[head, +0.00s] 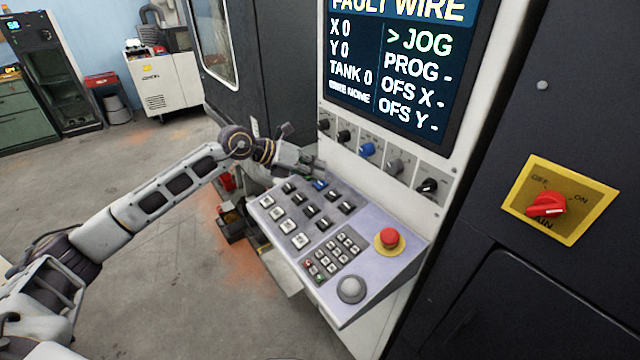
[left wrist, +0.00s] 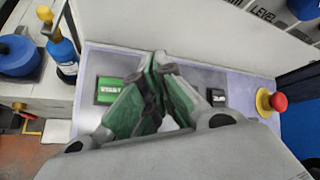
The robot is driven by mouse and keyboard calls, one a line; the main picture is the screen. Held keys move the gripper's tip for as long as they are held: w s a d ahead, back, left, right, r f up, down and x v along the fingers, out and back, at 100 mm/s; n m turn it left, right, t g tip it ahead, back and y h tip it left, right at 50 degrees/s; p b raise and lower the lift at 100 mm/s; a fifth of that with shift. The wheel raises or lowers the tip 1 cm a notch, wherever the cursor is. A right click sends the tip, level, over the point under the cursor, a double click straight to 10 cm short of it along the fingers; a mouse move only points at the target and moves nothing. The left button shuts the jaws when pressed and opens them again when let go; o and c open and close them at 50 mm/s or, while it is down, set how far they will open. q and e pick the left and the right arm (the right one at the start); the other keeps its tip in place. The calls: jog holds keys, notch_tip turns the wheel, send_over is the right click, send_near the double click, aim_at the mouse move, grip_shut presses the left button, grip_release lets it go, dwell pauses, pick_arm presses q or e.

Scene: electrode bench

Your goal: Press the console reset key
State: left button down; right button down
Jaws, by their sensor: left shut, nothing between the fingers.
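The console panel (head: 262,207) slopes out below the screen and carries several rows of keys. A blue key (head: 320,184) sits near its upper edge; its label is too small to read, so I cannot tell whether it is the reset key. My left gripper (head: 316,169) is just above and behind the blue key; contact cannot be told. In the left wrist view the left gripper (left wrist: 160,75) is shut and empty, over the panel between a green START key (left wrist: 110,90) and a dark key (left wrist: 216,97). The fingers hide what lies under them. My right gripper is not in view.
A red mushroom button (head: 389,238) and a grey round knob (head: 351,289) stand up from the panel's right side. A row of selector knobs (head: 367,149) lies above the panel, under the screen (head: 400,75). A red rotary switch (head: 546,205) is at right.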

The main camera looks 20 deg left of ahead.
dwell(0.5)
pick_arm(q)
jog(key=shift+w+d+f+b, duration=0.1)
jog(key=shift+w+f+b, duration=0.05)
jog(key=shift+f+b, duration=0.55)
dwell(1.2)
jog(key=shift+r+p, duration=0.1)
jog(key=shift+p, duration=0.2)
jog(key=shift+r, duration=0.3)
jog(key=shift+r+p, duration=0.3)
jog(key=shift+r, duration=0.1)
jog(key=r, duration=0.1)
jog(key=r+p, duration=0.1)
jog(key=r, duration=0.1)
jog(key=s+r+p, duration=0.1)
jog(key=shift+a+r, duration=0.4)
dwell(0.5)
jog(key=shift+s+a+f, duration=0.1)
jog(key=shift+s+a, duration=0.05)
dwell(0.6)
